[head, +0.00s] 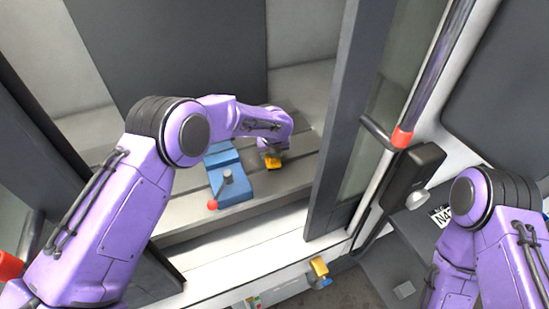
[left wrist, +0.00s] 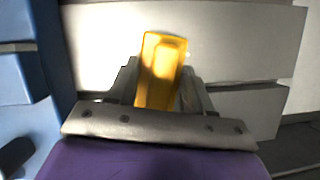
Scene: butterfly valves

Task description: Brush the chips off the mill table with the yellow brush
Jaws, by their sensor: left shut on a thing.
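The yellow brush (left wrist: 162,62) is held between the two fingers of my left gripper (left wrist: 160,90) in the left wrist view. In the head view the brush (head: 272,163) shows as a small yellow piece under my left gripper (head: 271,151), over the grey slotted mill table (head: 290,180). The gripper is just right of the blue vise. Whether the brush touches the table I cannot tell. I can make out no chips clearly. My right arm comes in at the right edge of the head view, but its gripper is out of view.
A blue vise (head: 234,188) with a red-knobbed handle (head: 213,205) stands on the table, left of the brush. The machine's open door (head: 345,120) rises at the right. A yellow item (head: 319,266) sits at the front ledge below. The table's right part looks clear.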

